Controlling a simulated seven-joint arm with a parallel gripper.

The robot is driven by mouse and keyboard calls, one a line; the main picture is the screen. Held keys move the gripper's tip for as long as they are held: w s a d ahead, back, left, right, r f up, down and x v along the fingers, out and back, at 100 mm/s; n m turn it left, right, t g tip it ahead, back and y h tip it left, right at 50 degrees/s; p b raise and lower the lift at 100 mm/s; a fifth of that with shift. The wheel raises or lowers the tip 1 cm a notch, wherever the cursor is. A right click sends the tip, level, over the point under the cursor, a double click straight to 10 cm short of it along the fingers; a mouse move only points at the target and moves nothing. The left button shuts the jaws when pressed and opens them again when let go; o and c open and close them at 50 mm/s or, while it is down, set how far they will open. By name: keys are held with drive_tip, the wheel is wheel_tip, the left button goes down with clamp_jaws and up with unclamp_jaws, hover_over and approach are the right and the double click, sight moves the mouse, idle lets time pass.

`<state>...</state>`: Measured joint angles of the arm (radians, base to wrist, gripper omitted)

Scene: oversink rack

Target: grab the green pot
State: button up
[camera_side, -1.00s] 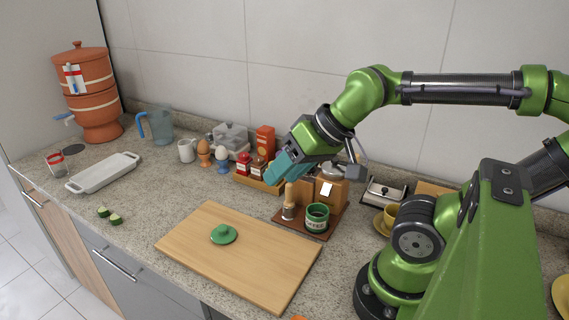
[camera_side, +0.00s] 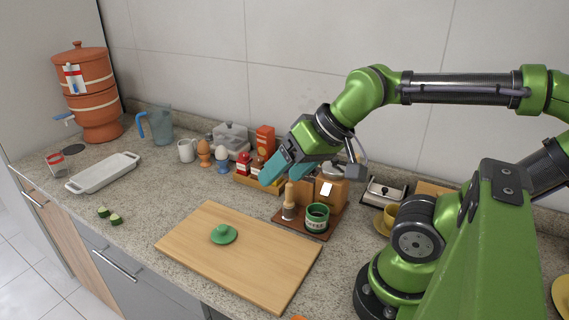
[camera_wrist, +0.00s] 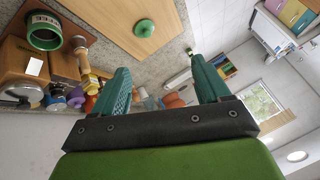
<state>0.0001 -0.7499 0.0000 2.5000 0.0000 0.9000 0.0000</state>
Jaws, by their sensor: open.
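The green pot (camera_side: 317,217), a small open-topped can with a pale label band, stands upright on a brown wooden tray (camera_side: 314,234). It also shows in the wrist view (camera_wrist: 44,31) at the upper left. Its green round lid (camera_side: 223,234) with a knob lies apart on the cutting board; the wrist view shows this lid (camera_wrist: 144,28) too. My gripper (camera_side: 283,176), with teal fingers, is open and empty. It hangs above and to the left of the pot, not touching it. In the wrist view its fingers (camera_wrist: 159,70) are spread wide.
A wooden-handled brush (camera_side: 289,203) stands on the tray left of the pot, and a wooden-bodied grinder (camera_side: 330,184) stands behind it. Bottles and a carton (camera_side: 265,140) stand left of my gripper. The cutting board (camera_side: 265,260) is clear except for the lid.

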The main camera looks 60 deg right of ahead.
drive_tip(key=shift+o, duration=1.3)
drive_tip(key=m+g+h, duration=0.2)
drive_tip(key=m+g, duration=0.4)
drive_tip(key=g, duration=0.1)
hover_over(318, 212)
drive_tip(key=a, duration=0.1)
wheel_tip(318, 212, down, 6)
drive_tip(key=r, duration=0.1)
drive_tip(key=f, duration=1.1)
drive_tip(key=shift+s+a+f, duration=0.2)
drive_tip(key=shift+f, duration=0.15)
drive_tip(key=shift+s+a+f, duration=0.1)
drive_tip(key=shift+a+f, duration=0.05)
drive_tip(key=shift+f, duration=0.75)
drive_tip(key=shift+s+a+f, duration=0.1)
drive_tip(key=shift+a+f, duration=0.1)
drive_tip(key=shift+f, duration=0.7)
drive_tip(key=shift+s+a+f, duration=0.1)
drive_tip(key=shift+a+f, duration=0.05)
drive_tip(key=shift+f, duration=0.75)
drive_tip(key=shift+w, duration=0.1)
